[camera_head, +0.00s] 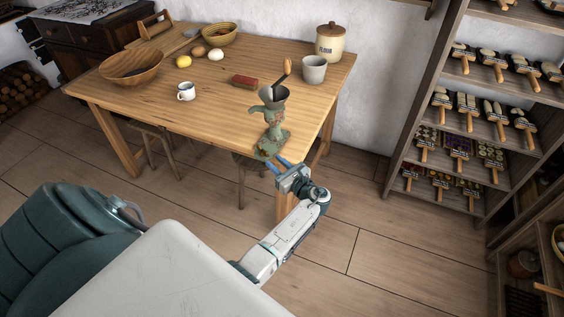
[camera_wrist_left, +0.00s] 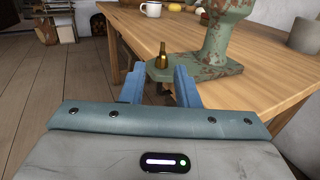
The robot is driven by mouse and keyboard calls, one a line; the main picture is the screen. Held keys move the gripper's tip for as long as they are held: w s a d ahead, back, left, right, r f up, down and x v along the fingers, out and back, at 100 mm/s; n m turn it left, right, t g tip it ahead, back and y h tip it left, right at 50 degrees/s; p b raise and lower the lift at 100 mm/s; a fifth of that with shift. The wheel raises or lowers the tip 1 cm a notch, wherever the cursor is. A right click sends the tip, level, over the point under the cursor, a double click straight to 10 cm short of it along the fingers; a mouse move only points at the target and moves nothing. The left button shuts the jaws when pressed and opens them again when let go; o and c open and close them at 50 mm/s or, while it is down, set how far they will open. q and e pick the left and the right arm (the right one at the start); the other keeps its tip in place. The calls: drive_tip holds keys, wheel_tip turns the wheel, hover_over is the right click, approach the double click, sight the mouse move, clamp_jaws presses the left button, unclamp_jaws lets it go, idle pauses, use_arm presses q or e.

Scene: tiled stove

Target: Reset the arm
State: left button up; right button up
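My left gripper (camera_head: 277,163) is at the front edge of the wooden table (camera_head: 215,117), just below the green, worn hand grinder (camera_head: 275,130). In the left wrist view, its two blue fingers (camera_wrist_left: 160,88) stand apart with nothing clasped between them. The grinder's foot and a small brass screw (camera_wrist_left: 163,56) show beyond the fingertips, and the grinder's body (camera_wrist_left: 222,40) rises to the right. I cannot tell whether the fingers touch the grinder. My right gripper is not in view.
On the table are a wooden bowl (camera_head: 131,66), a white mug (camera_head: 186,91), a lemon (camera_head: 183,61), a red-topped block (camera_head: 245,82), a grey cup (camera_head: 314,69) and a cream canister (camera_head: 330,42). Shelves (camera_head: 470,120) stand at the right. The floor between is clear.

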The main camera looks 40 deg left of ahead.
use_arm(q)
drive_tip(key=shift+f, duration=0.2)
drive_tip(key=s+d+f+n+h, duration=0.25)
drive_tip(key=s+f, duration=0.35)
drive_tip(key=f, duration=0.4)
drive_tip(key=s+d+f+n+g+h, duration=0.1)
drive_tip(key=s+f+h, duration=0.4)
drive_tip(key=f, duration=0.6)
drive_tip(key=s+d+f+n+h, duration=0.1)
drive_tip(key=s+f+h, duration=0.1)
drive_tip(key=s+f, duration=0.65)
drive_tip(key=s+d+f+n+h, duration=0.2)
drive_tip(key=s+f+n, duration=0.3)
drive_tip(key=s, duration=0.5)
drive_tip(key=s+d+f+n+g+h, duration=0.1)
drive_tip(key=s+d+f+n+h, duration=0.2)
drive_tip(key=s, duration=0.8)
drive_tip(key=s+d+f+n+h, duration=0.2)
drive_tip(key=s+d+f+n, duration=0.1)
drive_tip(key=s+f+n, duration=0.4)
drive_tip(key=s+f, duration=0.1)
drive_tip(key=s, duration=0.2)
drive_tip(key=shift+s+f+n+g, duration=0.15)
drive_tip(key=shift+n+g, duration=0.2)
drive_tip(key=shift+g, duration=0.05)
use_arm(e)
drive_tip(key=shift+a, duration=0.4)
